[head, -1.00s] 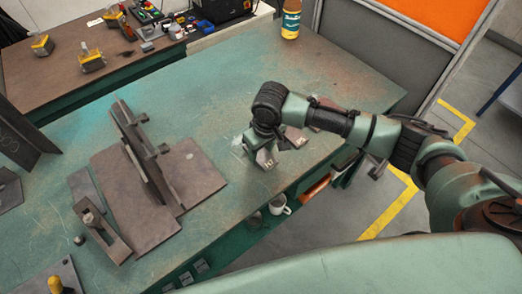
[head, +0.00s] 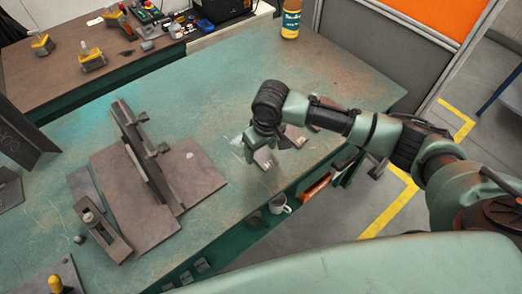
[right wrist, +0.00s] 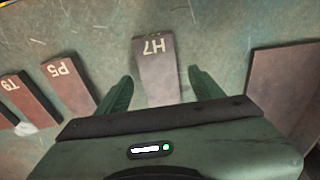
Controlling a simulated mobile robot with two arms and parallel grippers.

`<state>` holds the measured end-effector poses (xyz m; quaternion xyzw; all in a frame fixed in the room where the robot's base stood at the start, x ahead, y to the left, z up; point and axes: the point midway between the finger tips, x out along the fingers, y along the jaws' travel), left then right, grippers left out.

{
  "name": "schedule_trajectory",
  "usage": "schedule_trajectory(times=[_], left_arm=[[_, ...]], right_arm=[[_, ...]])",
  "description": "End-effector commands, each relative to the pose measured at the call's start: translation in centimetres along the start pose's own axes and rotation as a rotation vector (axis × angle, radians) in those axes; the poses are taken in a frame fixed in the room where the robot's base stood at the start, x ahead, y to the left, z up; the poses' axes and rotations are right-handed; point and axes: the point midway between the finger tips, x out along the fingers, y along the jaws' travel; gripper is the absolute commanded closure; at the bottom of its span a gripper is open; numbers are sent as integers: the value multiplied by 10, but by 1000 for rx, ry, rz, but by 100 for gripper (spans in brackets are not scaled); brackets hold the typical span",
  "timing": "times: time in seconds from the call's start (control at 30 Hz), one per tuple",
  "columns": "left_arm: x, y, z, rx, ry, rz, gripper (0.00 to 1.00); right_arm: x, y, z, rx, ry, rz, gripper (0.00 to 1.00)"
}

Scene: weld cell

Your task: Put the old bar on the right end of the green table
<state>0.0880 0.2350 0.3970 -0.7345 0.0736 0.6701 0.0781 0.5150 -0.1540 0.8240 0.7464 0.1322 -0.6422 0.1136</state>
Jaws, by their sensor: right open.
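In the right wrist view, a flat brown-grey metal bar marked H7 (right wrist: 157,72) lies on the green table (right wrist: 225,30) between the fingers of my right gripper (right wrist: 160,80). The fingers are open, one on each side of the bar, with gaps. Two more bars, marked P5 (right wrist: 70,82) and T9 (right wrist: 24,98), lie to the left. Nothing seen marks which bar is old. In the head view, my right gripper (head: 273,148) is low over the front edge of the green table (head: 340,70), partly hiding the bars. My left gripper is out of view.
A brown plate with an upright welded piece (head: 150,160) stands left of my right gripper. A bottle (head: 291,20) stands at the table's back. The table's right part is largely clear.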

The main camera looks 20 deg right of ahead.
Motion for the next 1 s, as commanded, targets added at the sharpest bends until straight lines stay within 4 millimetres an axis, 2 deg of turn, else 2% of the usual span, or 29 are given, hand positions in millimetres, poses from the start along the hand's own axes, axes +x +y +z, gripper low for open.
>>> schedule_trajectory(times=[0.3, 0.5, 0.7, 1.0], left_arm=[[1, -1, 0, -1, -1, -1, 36], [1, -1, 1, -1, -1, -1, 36], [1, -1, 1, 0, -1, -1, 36], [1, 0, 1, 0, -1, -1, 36]], right_arm=[[-67, 0, -2, 0, 5, 0, 33], [-99, 0, -1, 1, 2, 1, 33], [-112, 0, 0, 1, 1, 1, 33], [-112, 0, 0, 1, 0, 1, 33]])
